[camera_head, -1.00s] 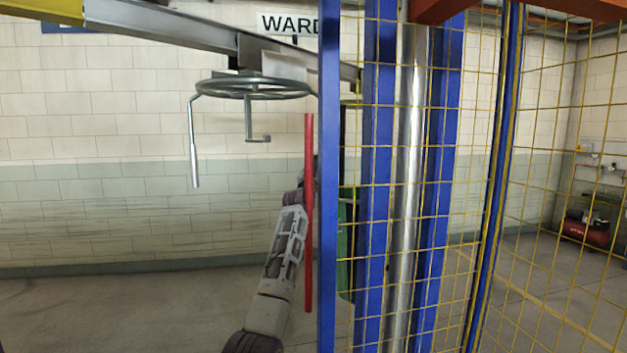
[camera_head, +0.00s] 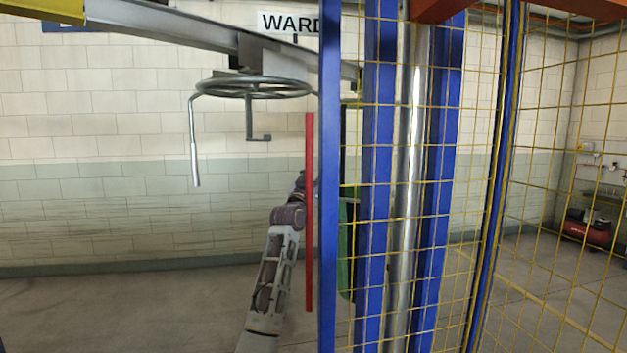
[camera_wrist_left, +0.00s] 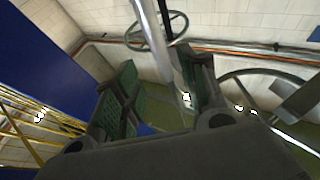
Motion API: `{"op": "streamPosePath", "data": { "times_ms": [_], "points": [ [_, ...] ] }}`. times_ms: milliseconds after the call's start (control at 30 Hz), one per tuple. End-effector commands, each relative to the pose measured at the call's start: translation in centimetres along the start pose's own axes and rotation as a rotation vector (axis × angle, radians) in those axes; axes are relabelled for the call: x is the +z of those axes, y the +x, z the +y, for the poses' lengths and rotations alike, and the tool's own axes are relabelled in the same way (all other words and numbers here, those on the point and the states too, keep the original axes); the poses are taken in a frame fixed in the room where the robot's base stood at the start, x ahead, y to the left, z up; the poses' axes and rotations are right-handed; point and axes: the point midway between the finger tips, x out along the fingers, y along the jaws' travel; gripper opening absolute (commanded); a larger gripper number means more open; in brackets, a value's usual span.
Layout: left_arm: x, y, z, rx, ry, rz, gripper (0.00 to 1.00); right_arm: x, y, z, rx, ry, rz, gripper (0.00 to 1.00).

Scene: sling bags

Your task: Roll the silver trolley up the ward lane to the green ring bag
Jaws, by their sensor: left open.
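The silver trolley (camera_head: 252,88) is a wheel-like ring with a long crank handle and a short hook, hanging under the overhead rail at upper left. A green bag (camera_head: 346,250) shows as a narrow strip behind the blue post and yellow mesh; most of it is hidden. My left gripper (camera_head: 299,182) is below and right of the trolley, apart from it, partly behind the red pole. In the left wrist view it is open (camera_wrist_left: 165,62), with a silver rod (camera_wrist_left: 168,45) across the gap; contact cannot be told. Two rings show there too; which is the trolley's is unclear.
The overhead rail (camera_head: 210,36) slopes down to the right, beside a WARD sign (camera_head: 288,23). A red pole (camera_head: 309,215) and blue posts (camera_head: 328,200) with yellow mesh stand close on the right. A red compressor (camera_head: 588,230) sits far right. Lower left floor is clear.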

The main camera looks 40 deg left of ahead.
Motion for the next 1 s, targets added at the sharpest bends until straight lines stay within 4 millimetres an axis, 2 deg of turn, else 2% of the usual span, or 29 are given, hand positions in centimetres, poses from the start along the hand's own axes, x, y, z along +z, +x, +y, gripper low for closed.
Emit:
{"op": "streamPosePath", "data": {
  "times_ms": [300,1000],
  "points": [
    [0.0,-1.9,0.0,-0.001,-0.001,0.0,0.42,0.0,0.0,0.0,0.0,0.0,0.0,0.42],
    [0.0,-2.1,0.0,-0.001,0.0,0.001,0.42,0.0,0.0,0.0,0.0,0.0,0.0,0.42]
  ]
}}
